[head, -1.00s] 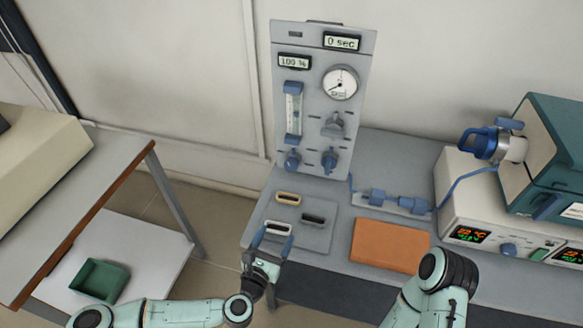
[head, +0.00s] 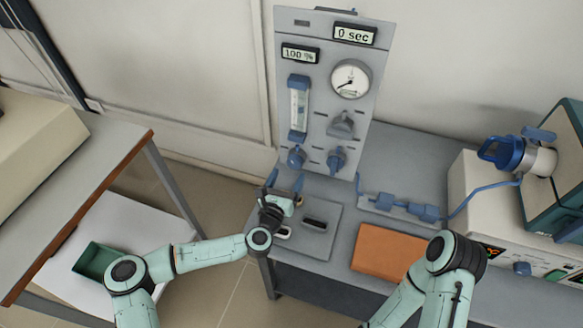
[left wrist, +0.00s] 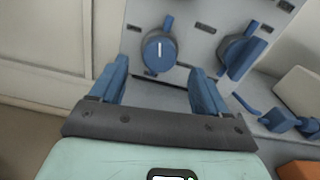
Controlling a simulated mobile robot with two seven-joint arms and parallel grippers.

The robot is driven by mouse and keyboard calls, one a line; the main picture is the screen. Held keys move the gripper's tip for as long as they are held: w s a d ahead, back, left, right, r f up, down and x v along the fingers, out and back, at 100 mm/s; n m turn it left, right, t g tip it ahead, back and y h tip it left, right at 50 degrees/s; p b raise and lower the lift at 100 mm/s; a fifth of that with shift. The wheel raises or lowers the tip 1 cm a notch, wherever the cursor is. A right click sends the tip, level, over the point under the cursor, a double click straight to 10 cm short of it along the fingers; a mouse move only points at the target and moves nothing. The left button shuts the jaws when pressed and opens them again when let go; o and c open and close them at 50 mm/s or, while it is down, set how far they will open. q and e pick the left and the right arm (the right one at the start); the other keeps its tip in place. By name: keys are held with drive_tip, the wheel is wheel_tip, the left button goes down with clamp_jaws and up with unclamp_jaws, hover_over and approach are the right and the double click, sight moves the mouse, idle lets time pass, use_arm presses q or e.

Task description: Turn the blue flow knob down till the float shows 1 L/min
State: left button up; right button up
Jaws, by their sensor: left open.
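The blue flow knob (head: 296,157) sits low on the upright grey panel, below the flow tube (head: 298,108). In the left wrist view the round knob (left wrist: 159,49), with a white line pointing nearly straight up, lies beyond and between my fingers. My left gripper (head: 285,180) is open and empty, just in front of and below the knob; its two blue fingers (left wrist: 158,80) appear apart from it. The float's level in the tube is too small to read. My right arm shows at the lower right, but its gripper is out of view.
A second blue knob (head: 336,158) sits right of the flow knob, below a grey knob (head: 341,125). A round gauge (head: 350,79) is above.

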sight(293, 164)
use_arm(q)
drive_tip(key=shift+x, duration=2.1)
use_arm(e)
drive_tip(key=shift+w+r, duration=0.1)
drive_tip(key=shift+r, duration=0.1)
use_arm(q)
drive_tip(key=shift+c, duration=0.3)
drive_tip(key=c, duration=1)
use_arm(e)
drive_tip(key=shift+f, duration=0.15)
